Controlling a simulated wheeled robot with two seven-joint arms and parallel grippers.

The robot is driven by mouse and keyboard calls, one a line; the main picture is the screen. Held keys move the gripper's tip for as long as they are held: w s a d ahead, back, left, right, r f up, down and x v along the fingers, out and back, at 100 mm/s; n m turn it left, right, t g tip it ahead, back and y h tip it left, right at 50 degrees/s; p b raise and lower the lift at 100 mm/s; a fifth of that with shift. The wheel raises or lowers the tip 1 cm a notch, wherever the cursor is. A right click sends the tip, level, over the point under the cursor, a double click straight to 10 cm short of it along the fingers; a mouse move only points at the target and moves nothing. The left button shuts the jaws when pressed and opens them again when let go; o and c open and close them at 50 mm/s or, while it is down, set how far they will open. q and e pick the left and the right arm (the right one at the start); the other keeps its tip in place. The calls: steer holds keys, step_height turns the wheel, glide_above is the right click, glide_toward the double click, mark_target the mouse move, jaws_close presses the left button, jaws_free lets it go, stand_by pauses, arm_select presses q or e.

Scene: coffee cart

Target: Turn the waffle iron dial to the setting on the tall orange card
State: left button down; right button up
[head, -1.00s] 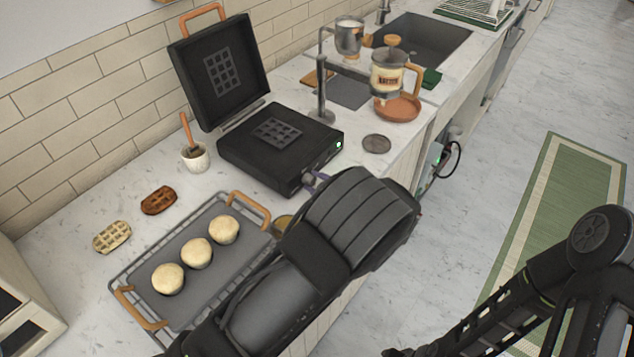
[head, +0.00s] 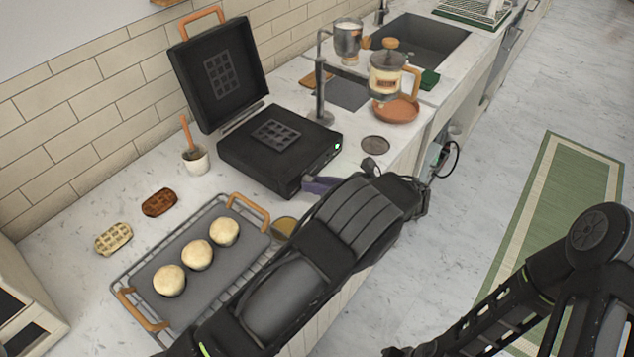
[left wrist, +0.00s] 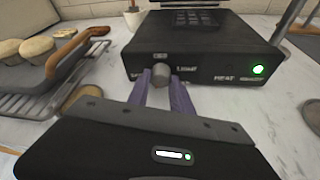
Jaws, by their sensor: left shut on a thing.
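The black waffle iron (head: 262,165) stands open on the counter, its lid (head: 222,82) tilted back. In the left wrist view its front panel (left wrist: 205,72) shows a grey dial (left wrist: 160,71), a lit green lamp (left wrist: 258,69) and small pale lettering too blurred to read fully. The purple fingers of my left gripper (left wrist: 161,92) are shut on the dial, one on each side. The left gripper (head: 318,185) also shows in the head view at the iron's front, where my wrist partly covers the view. No tall orange card is visible. My right gripper is out of view.
A wire rack with a tray (head: 205,245) holding several pale round cakes stands close to my left arm. A press jug (head: 387,76) on a terracotta saucer (head: 396,108) and a tap (head: 321,90) stand beyond the iron.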

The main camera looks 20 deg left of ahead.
arm_select(q)
steer(key=shift+d+m+g+y, duration=0.1)
steer(key=shift+m+g+y, duration=0.3)
steer(key=shift+m, duration=0.6)
steer(key=shift+f+m+g, duration=0.1)
steer(key=shift+m+g, duration=0.4)
steer(key=shift+m, duration=0.4)
steer(key=shift+w, duration=0.1)
steer(key=c, duration=1.4)
jaws_free()
steer(key=shift+c, duration=0.2)
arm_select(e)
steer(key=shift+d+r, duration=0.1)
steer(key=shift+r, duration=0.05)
